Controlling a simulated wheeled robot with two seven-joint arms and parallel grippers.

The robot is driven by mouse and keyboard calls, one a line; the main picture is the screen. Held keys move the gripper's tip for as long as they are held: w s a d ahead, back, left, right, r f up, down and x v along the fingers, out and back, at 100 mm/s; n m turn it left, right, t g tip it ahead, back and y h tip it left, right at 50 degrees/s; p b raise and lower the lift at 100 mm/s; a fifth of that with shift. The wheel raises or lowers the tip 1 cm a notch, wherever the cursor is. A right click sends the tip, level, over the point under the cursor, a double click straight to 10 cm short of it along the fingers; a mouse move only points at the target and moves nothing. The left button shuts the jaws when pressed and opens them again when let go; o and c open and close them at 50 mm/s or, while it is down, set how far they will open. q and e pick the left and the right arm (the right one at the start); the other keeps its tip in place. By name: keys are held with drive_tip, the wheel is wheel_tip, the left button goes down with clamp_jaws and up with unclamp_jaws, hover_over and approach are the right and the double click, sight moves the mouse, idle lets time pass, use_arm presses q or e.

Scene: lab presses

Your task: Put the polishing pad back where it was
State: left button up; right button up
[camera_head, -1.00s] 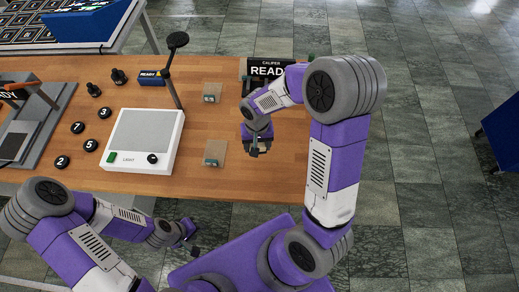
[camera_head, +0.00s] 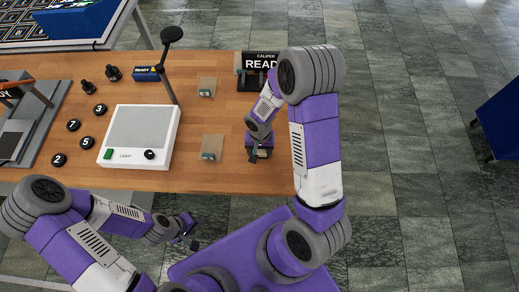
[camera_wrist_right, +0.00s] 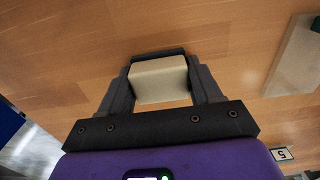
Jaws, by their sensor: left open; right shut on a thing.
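The polishing pad (camera_wrist_right: 160,79) is a pale beige block between the dark fingers of my right gripper in the right wrist view. My right gripper (camera_wrist_right: 162,84) is shut on it over the wooden table. In the head view my right gripper (camera_head: 259,154) is near the table's front edge, right of a tan labelled plate (camera_head: 212,147); the pad is mostly hidden there. I cannot tell whether the pad touches the table. A second tan plate (camera_head: 207,87) lies farther back. My left gripper (camera_head: 189,230) is open and empty, in front of the table, low over the floor.
A white light box (camera_head: 140,137) with a lamp post (camera_head: 168,70) stands left of the plates. Numbered black discs (camera_head: 73,125) lie farther left. A black caliper stand (camera_head: 260,65) is behind my right arm. Bare wood (camera_head: 225,115) lies between the plates.

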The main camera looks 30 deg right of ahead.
drive_tip(key=shift+f, duration=0.1)
drive_tip(key=o, duration=1)
drive_tip(key=shift+r, duration=0.25)
wheel_tip(320, 180, up, 12)
drive_tip(key=shift+f+p, duration=0.1)
drive_tip(key=shift+p, duration=0.75)
